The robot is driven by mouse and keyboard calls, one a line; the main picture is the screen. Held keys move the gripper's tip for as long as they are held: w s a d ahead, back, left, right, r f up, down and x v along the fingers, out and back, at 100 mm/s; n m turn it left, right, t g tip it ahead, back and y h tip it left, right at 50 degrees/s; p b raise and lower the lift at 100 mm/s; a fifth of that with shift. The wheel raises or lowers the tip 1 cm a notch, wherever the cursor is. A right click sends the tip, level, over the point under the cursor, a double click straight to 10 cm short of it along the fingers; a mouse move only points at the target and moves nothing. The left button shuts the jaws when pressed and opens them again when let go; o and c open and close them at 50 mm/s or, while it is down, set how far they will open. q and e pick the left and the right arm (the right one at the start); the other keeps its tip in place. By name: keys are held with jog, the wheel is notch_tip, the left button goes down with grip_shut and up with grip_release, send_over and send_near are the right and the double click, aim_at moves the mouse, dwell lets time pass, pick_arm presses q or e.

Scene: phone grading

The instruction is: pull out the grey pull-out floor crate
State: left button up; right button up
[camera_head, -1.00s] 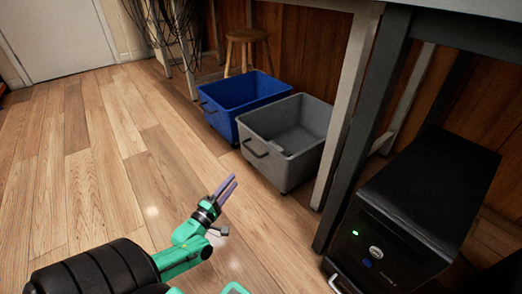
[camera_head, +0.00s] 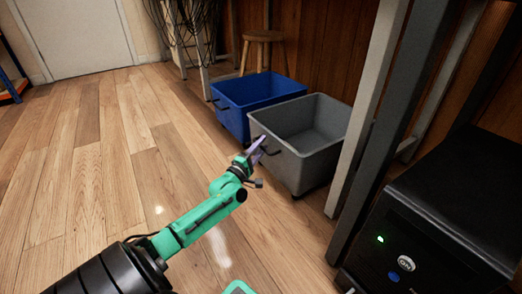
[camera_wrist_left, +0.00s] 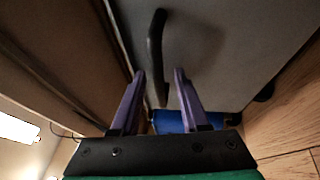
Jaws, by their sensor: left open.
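The grey crate (camera_head: 298,172) stands on the floor under the bench, with its open top facing up. Its dark handle sits on the front wall, partly hidden by my left gripper (camera_head: 257,148) in the head view. In the left wrist view, the crate's grey wall (camera_wrist_left: 215,40) fills the upper middle. The black bar handle (camera_wrist_left: 156,45) reaches down between the two purple fingers of my left gripper (camera_wrist_left: 158,74). The fingers are open, one on each side of the handle's lower end. I cannot tell whether they touch it. My right gripper is not in view.
A blue crate (camera_head: 233,120) stands just behind the grey one. A grey bench leg (camera_head: 350,150) rises close to its right side, and a black computer case (camera_head: 440,210) stands nearer right. A wooden stool (camera_head: 263,40) is behind. The wood floor (camera_head: 100,170) to the left is clear.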

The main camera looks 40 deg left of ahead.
pick_arm(q)
grip_shut()
dwell(1.4)
